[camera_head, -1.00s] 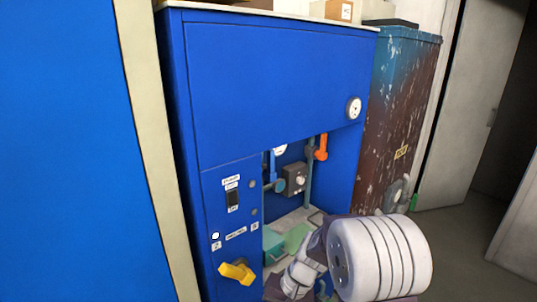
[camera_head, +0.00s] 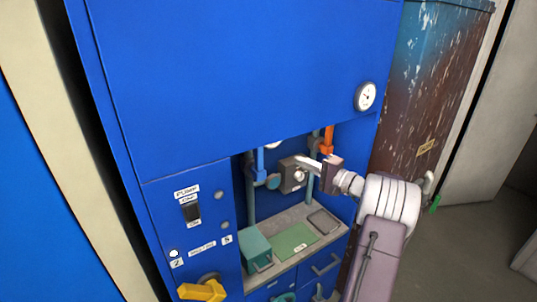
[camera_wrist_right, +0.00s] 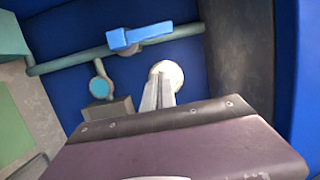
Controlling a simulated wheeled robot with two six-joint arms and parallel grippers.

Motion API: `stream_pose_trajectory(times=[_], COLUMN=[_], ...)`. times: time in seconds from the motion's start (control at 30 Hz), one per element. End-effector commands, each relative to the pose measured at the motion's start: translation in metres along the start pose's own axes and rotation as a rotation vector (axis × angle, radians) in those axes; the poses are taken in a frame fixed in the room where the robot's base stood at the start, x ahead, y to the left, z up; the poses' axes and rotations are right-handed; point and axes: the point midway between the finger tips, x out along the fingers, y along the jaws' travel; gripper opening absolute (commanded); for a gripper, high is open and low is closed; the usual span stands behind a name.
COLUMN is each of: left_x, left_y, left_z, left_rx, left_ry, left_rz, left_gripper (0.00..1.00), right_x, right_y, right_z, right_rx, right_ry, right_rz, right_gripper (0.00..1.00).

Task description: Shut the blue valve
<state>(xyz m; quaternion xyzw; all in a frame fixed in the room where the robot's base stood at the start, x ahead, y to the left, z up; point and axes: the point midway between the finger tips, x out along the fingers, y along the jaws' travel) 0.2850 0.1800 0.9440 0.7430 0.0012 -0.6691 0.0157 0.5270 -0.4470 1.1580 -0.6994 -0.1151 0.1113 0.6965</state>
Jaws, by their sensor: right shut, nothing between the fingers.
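The blue valve (camera_head: 259,161) sits on a vertical pipe in the recess of the blue cabinet. In the right wrist view its blue handle (camera_wrist_right: 139,36) lies along the pipe, in line with it. My right gripper (camera_head: 303,167) reaches into the recess from the right, in front of a grey box with a knob (camera_head: 288,182). Its fingers (camera_wrist_right: 158,90) are together and empty, apart from the blue handle. In the wrist view their tips overlap a round white gauge (camera_wrist_right: 173,72). My left gripper is not in view.
An orange valve handle (camera_head: 328,139) is on the pipe above my right gripper. A teal box (camera_head: 255,248) and a green mat (camera_head: 293,241) are on the recess shelf. A yellow handle (camera_head: 202,291) is at the lower left front. A rusty cabinet (camera_head: 425,90) stands at right.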

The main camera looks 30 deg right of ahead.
Motion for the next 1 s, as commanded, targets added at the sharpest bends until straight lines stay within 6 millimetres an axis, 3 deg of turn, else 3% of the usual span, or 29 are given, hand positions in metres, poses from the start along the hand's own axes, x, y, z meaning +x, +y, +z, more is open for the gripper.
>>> stream_pose_trajectory(times=[0.27,0.7,0.83,1.0], left_x=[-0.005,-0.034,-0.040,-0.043], left_y=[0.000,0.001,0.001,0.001], left_z=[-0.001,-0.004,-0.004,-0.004], left_rx=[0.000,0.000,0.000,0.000], left_ry=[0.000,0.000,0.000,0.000], left_rz=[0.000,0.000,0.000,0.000], left_gripper=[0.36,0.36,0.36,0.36], right_x=[0.012,0.105,0.107,0.110], right_y=[-0.001,-0.001,-0.001,0.000], right_z=[0.001,0.002,0.025,0.038], right_rx=[0.002,0.004,0.005,0.002], right_ry=[-0.003,-0.005,-0.003,-0.002], right_rz=[0.004,0.005,0.005,0.004], right_gripper=[0.00,0.00,0.00,0.00])
